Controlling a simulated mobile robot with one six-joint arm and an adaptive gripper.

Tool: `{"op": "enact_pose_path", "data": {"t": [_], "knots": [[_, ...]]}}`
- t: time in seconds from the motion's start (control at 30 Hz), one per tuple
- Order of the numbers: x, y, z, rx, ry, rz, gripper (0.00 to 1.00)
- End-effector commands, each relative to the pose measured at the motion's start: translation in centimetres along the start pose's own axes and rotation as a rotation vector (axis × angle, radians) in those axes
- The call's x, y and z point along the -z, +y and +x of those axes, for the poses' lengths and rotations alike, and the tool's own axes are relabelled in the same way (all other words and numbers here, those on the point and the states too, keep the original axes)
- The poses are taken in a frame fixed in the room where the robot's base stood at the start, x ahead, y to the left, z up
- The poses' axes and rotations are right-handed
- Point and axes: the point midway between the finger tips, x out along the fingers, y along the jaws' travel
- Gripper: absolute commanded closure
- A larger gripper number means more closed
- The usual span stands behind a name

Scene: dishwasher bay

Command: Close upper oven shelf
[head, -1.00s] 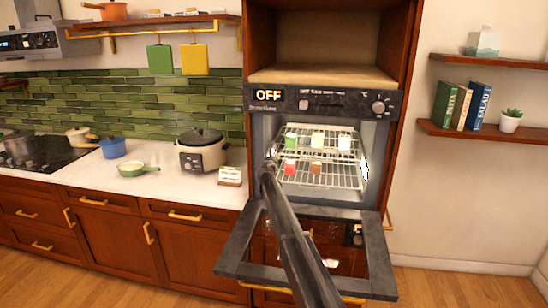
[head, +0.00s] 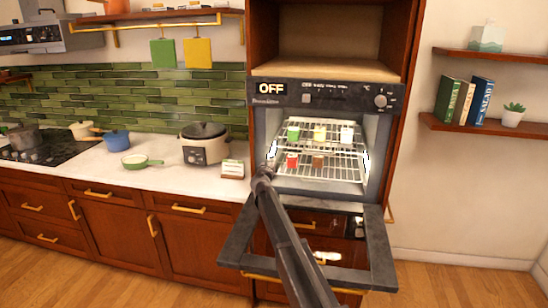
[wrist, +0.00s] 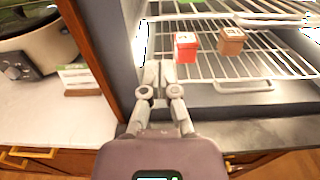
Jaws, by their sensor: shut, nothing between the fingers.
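The oven (head: 258,120) stands open with its door (head: 378,250) folded down. Inside are two wire shelves. The upper oven shelf (head: 340,145) carries a green, a yellow and a white block; its front edge shows at the top of the wrist view (wrist: 270,20). The lower shelf (head: 335,178) carries a red block (wrist: 186,46) and a brown block (wrist: 231,41). How far either shelf is pulled out is hard to tell. My gripper (wrist: 158,72) is shut and empty, at the left side of the oven opening, left of the lower shelf and below the upper one.
The oven's left wall (wrist: 112,40) is close beside my gripper. A white counter (head: 190,180) with a rice cooker (head: 203,145) and a small card stand (head: 233,170) lies to the left. The open door extends under my arm. Wall shelves (head: 490,125) hang at the right.

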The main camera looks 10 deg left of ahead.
Motion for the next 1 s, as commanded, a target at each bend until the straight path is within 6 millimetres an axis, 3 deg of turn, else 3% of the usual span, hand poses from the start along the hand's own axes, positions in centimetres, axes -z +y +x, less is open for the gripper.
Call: {"op": "enact_pose_path", "data": {"t": [0.2, 0.73, 0.87, 1.0], "knots": [[0.0, 0.0, -1.9, 0.0, 0.0, 0.0, 1.0], [0.1, -0.6, -2.1, 0.01, 0.004, 0.017, 1.0], [0.4, -2.8, -2.6, 0.051, 0.021, 0.087, 1.0], [1.3, -7.2, -3.9, 0.139, 0.056, 0.247, 1.0]]}}
